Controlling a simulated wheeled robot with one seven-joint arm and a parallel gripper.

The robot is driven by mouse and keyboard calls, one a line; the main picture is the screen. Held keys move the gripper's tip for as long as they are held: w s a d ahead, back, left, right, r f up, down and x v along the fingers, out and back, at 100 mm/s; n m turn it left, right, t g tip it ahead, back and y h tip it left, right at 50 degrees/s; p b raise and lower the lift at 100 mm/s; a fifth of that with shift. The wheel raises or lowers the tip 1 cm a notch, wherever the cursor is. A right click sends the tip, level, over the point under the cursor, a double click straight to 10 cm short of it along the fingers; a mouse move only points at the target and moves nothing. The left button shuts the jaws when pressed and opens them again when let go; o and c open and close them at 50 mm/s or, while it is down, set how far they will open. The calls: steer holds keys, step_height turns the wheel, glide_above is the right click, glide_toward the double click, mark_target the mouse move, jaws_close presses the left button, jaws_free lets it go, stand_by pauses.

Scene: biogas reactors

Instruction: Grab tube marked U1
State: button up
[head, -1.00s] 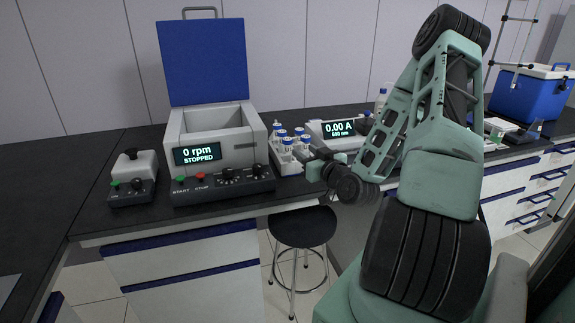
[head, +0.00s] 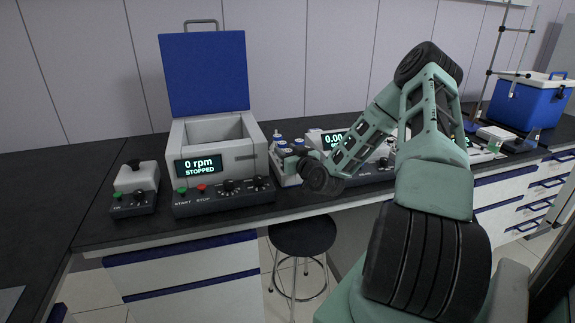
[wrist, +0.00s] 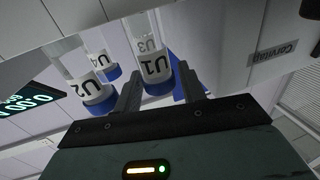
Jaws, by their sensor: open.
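The tube marked U1 (wrist: 155,66) shows in the wrist view with a white label and a blue cap; the picture is upside down. My gripper (wrist: 158,72) is open, with one finger on each side of U1. I cannot tell whether either finger touches it. Tubes U2 (wrist: 90,88) and U4 (wrist: 101,60) stand to its left in that view, and U3 (wrist: 148,43) is partly hidden behind U1. In the head view my gripper (head: 284,157) is at the tube rack (head: 290,180) and hides most of the tubes.
A centrifuge (head: 215,160) with its blue lid raised, reading 0 rpm STOPPED, stands left of the rack. A photometer (head: 318,137) is close on the right, partly behind my arm. A small grey device (head: 137,178) is further left. A stool (head: 302,235) stands before the bench.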

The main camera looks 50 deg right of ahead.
jaws_close()
steer(key=shift+r, duration=0.15)
